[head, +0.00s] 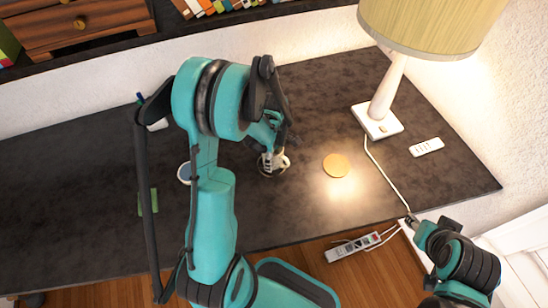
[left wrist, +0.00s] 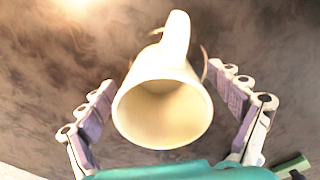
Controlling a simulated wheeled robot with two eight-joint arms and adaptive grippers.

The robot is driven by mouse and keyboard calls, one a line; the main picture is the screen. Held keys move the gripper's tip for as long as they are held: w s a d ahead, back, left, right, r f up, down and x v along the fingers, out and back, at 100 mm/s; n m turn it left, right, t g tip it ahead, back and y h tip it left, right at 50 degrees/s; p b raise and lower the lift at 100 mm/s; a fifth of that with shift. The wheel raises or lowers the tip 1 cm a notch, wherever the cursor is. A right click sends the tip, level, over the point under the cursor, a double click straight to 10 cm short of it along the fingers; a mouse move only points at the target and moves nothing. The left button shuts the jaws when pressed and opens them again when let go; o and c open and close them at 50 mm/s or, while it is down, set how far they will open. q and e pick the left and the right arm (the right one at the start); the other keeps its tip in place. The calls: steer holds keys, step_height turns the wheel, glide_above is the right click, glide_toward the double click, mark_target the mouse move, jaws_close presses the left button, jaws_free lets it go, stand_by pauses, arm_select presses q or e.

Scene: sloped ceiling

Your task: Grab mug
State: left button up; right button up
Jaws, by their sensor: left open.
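A cream-white mug (left wrist: 163,72) is in the middle of the left wrist view, its round mouth facing the camera and its handle pointing toward the top. My left gripper (left wrist: 165,105) is open, with one finger on each side of the mug and a visible gap to each. In the head view my left gripper (head: 273,162) is low over the dark desk, left of a round orange disc. The mug is mostly hidden there by the gripper. Part of my right arm shows at the lower right, but I cannot make out its gripper.
The dark desk (head: 80,190) also holds the orange disc (head: 336,165), a lamp (head: 385,95), a white remote-like object (head: 426,147) and a green item (head: 147,203). A round pale item (head: 184,173) is partly behind my arm. A power strip (head: 352,247) lies beyond the front edge.

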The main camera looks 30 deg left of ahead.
arm_select(q)
steer(key=c, duration=1.5)
steer(key=shift+c, duration=0.2)
steer(key=shift+r, duration=0.2)
